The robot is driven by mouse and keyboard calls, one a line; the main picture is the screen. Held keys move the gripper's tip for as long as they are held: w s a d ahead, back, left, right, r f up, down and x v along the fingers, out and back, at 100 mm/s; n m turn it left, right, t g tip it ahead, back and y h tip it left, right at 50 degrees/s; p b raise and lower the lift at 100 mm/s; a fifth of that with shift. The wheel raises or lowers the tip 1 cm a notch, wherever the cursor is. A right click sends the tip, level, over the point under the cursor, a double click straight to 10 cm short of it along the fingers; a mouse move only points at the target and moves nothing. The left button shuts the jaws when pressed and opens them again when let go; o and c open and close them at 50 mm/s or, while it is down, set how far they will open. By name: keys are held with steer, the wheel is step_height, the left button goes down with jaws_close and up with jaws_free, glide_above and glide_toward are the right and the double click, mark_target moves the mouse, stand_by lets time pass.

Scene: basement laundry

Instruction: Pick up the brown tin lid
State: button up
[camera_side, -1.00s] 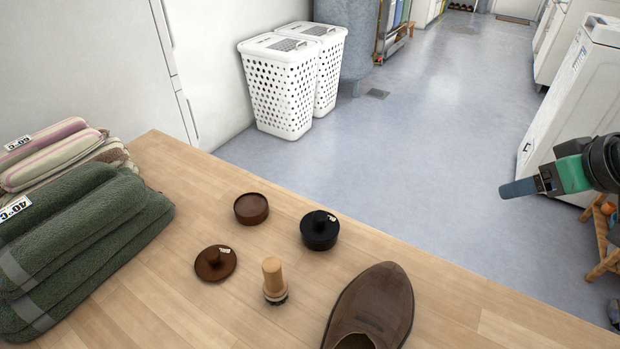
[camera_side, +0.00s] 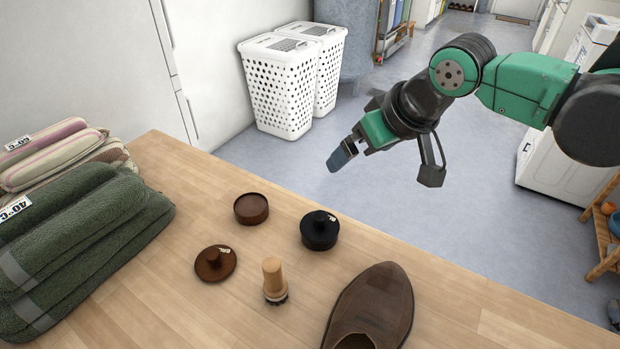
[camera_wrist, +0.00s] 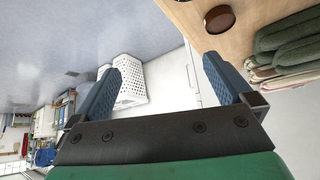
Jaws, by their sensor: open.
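The lid does not show there.
A black lidded tin (camera_side: 319,231), a wooden-handled brush (camera_side: 273,279) and a brown shoe (camera_side: 371,308) stand right of the lid. Folded green towels (camera_side: 85,240) fill the table's left. White laundry baskets (camera_side: 280,90) stand on the floor behind. The table between towels and lid is clear.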

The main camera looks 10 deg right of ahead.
steer(key=a+f+n, duration=0.1)
steer(key=a+f, duration=0.2)
steer(key=a, duration=0.7)
steer(key=n+y, duration=0.1)
steer(key=n, duration=0.1)
glide_toward(213, 252)
steer(key=shift+g, duration=0.4)
steer(key=x, duration=0.5)
steer(key=shift+w+r, duration=0.15)
steer(key=shift+w, duration=0.05)
steer(key=shift+x, duration=2.8)
steer(key=c, duration=1)
